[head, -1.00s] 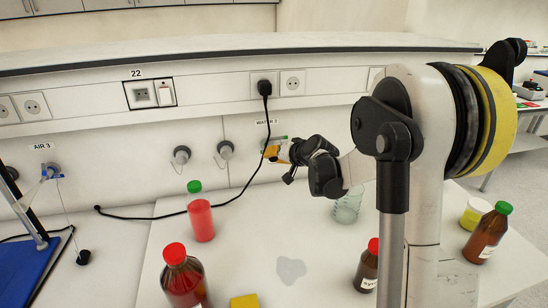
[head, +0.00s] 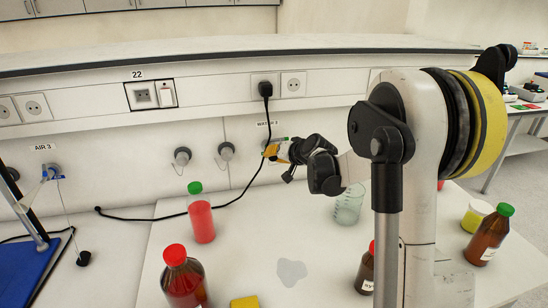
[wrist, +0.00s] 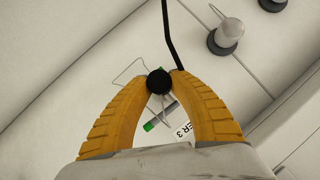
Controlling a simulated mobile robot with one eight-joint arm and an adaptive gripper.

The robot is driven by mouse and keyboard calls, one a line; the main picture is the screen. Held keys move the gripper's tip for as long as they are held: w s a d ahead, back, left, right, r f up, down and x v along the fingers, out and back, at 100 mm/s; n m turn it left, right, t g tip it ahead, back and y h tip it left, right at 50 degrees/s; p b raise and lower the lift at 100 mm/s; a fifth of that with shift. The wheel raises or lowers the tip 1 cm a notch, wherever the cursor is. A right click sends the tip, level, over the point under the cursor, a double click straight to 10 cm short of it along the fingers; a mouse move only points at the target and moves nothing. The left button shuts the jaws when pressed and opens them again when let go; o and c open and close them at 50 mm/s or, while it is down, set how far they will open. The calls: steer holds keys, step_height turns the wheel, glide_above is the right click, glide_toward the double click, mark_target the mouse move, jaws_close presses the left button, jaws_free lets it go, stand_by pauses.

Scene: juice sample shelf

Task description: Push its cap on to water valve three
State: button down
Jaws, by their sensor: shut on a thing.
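My gripper (head: 270,151) is at the back wall, just below the WATER 3 label (head: 267,123). In the wrist view its two yellow fingers (wrist: 160,78) are shut on a round black cap (wrist: 159,81). Water valve three is mostly hidden behind the cap and fingers. A green-ended part of it (wrist: 150,126) shows between the fingers, and thin wire shows around the cap. In the head view a bit of green (head: 283,139) shows above the fingers. I cannot tell whether the cap touches the valve's outlet.
Two grey wall fittings (head: 182,156) (head: 226,151) are left of my gripper. A black cable (head: 222,205) hangs close by from a socket. A red-filled bottle (head: 201,218), a brown bottle (head: 184,278) and a beaker (head: 348,206) stand on the bench below.

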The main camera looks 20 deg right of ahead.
steer(key=shift+w+r, duration=0.1)
steer(key=c, duration=1.1)
jaws_free()
steer(key=shift+w, duration=0.15)
steer(key=shift+c, duration=0.2)
steer(key=v, duration=1.2)
steer(key=s+a+n+g, duration=0.3)
steer(key=s+a, duration=1)
steer(key=s+a+f+n+g, duration=0.1)
steer(key=s+a+f, duration=0.1)
steer(key=s, duration=0.6)
steer(key=s+a+f+n+h+b, duration=0.1)
steer(key=s+f, duration=0.3)
steer(key=s, duration=0.4)
steer(key=shift+a+f+g+h+b, duration=0.3)
steer(key=shift+a+f+g, duration=0.05)
steer(key=shift+a+g, duration=0.05)
